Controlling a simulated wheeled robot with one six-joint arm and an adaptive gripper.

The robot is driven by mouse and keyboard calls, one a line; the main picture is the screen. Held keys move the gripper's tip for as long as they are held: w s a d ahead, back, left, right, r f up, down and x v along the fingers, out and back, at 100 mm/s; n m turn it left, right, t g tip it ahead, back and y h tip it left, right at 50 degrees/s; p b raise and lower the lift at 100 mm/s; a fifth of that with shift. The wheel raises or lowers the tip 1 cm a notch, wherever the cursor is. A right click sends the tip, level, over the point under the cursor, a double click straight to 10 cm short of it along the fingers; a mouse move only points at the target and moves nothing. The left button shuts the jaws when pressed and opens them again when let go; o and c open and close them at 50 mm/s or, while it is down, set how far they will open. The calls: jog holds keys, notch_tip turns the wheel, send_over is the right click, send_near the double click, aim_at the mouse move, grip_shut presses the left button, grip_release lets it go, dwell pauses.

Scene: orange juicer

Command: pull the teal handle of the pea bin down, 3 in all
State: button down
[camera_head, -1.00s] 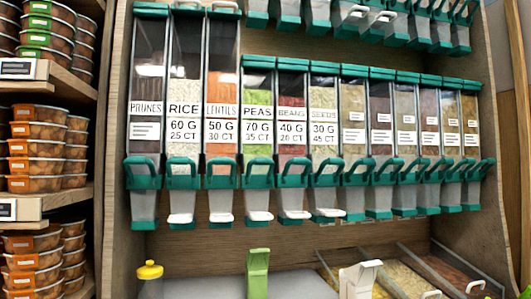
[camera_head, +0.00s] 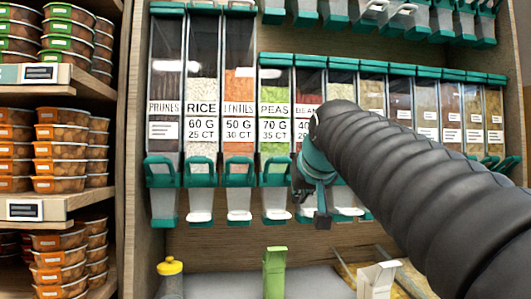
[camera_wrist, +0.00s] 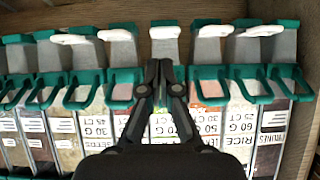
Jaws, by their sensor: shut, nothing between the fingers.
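The pea bin (camera_head: 275,95) is a clear upright dispenser of green peas, labelled PEAS, between lentils and beans in the head view. Its teal handle (camera_head: 275,170) is a loop on the front of the spout, at about the same height as the neighbouring handles. My gripper (camera_head: 322,217) is in front of the bins, to the right of and lower than this handle in the head view. In the upside-down wrist view my gripper (camera_wrist: 160,68) is shut and empty, its fingertips over the pea column. The fingers hide most of the pea handle there.
The lentil handle (camera_head: 239,172) and the rice handle (camera_head: 200,172) sit close to the left. My arm hides the bean and seed handles in the head view. Below stand a green carton (camera_head: 274,272), a yellow-capped bottle (camera_head: 170,283) and a white carton (camera_head: 377,280).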

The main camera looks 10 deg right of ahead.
jog(key=w+r+t, duration=0.1)
jog(key=w+r, duration=0.2)
jog(key=r, duration=0.4)
jog(key=w+r+t, duration=0.2)
jog(key=w+r, duration=0.2)
jog(key=r, duration=0.4)
jog(key=shift+w+d+r+p, duration=0.2)
jog(key=shift+w+d+p, duration=0.05)
jog(key=shift+d+p, duration=0.1)
jog(key=p, duration=0.2)
send_over(286, 158)
jog(key=w, duration=0.2)
notch_tip(286, 158, down, 2)
jog(key=shift+f, duration=0.15)
jog(key=shift+w+f, duration=0.2)
jog(key=shift+s+f, duration=0.25)
jog(key=shift+s, duration=0.1)
jog(key=shift+s+f+b, duration=0.4)
jog(key=shift+f, duration=0.25)
jog(key=shift+s+f+b, duration=0.4)
jog(key=shift+f, duration=0.25)
jog(key=shift+f, duration=0.1)
